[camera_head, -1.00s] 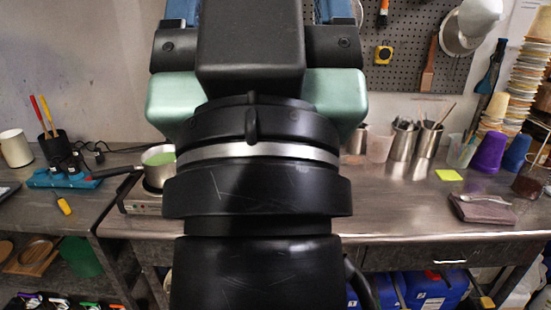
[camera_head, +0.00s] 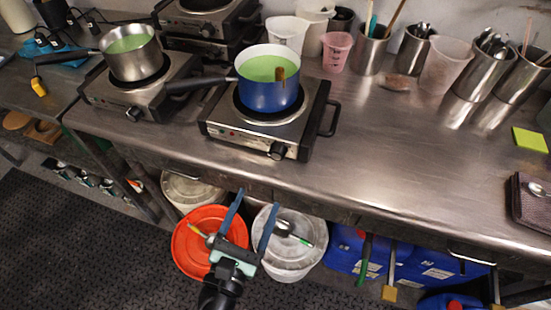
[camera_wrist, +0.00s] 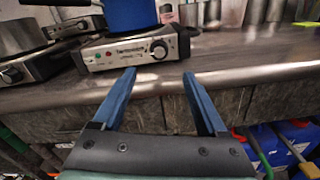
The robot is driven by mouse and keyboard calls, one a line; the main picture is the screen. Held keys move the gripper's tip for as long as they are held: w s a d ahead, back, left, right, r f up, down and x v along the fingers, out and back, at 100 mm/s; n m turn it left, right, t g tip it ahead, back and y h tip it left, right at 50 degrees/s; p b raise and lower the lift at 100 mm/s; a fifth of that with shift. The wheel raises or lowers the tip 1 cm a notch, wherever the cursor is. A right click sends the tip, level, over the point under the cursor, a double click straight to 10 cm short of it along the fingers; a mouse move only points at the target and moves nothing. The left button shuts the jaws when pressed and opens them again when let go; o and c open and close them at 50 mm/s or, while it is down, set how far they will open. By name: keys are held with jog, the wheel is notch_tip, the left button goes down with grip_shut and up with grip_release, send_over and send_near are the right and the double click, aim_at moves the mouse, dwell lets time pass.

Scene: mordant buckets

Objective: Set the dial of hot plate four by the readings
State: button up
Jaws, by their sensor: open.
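A hot plate (camera_head: 222,120) with a blue pot (camera_head: 270,85) of green liquid stands near the bench's front edge. Its black dial (camera_head: 277,150) is on the front face; the dial also shows in the wrist view (camera_wrist: 158,50), with small lights and lettering beside it. A second hot plate (camera_head: 100,90) to the left carries a steel pot (camera_head: 135,62) of green liquid and has its own dial (camera_head: 133,114). I cannot tell which plate is number four, and no reading is legible. My gripper (camera_head: 257,198) is open and empty, below and in front of the blue pot's plate.
More hot plates (camera_head: 205,20) are stacked behind. Cups and steel tool holders (camera_head: 369,50) line the back. The bench (camera_head: 370,150) is clear at centre right. Below it stand an orange-lidded bucket (camera_head: 200,240), white buckets and blue canisters (camera_head: 345,250).

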aim_at(276, 158)
jog(key=x, duration=1.2)
jog(key=shift+w+f+p, duration=0.2)
jog(key=shift+p, duration=0.1)
jog(key=shift+n, duration=0.3)
grip_shut()
